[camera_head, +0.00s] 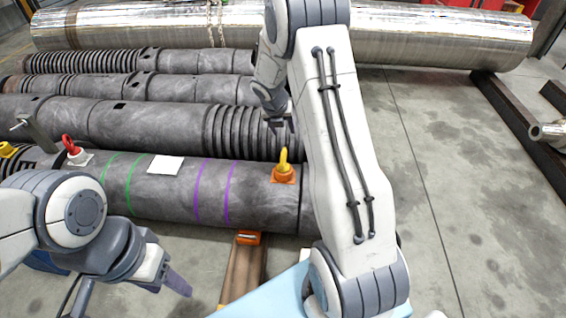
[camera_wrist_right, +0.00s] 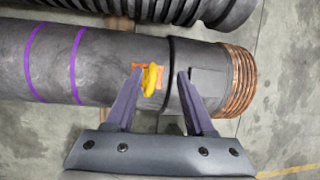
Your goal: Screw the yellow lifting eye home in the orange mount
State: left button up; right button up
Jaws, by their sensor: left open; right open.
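The yellow lifting eye (camera_head: 283,162) stands upright in the orange mount (camera_head: 288,179) near the right end of the front dark barrel. In the right wrist view the eye (camera_wrist_right: 152,79) shows between my finger lines, closer to the left finger, with the orange mount (camera_wrist_right: 138,68) under it. My right gripper (camera_head: 280,126) is open above and behind the eye, and no contact shows. Its two fingers also show in the right wrist view (camera_wrist_right: 158,76). How deep the eye sits cannot be told. My left gripper (camera_head: 178,285) is open and empty in front of the barrel.
An orange-capped beam (camera_head: 248,238) lies in front.

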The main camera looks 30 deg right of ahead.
aim_at(283, 152)
jog(key=shift+f+b, duration=3.1)
jog(key=shift+f, duration=2)
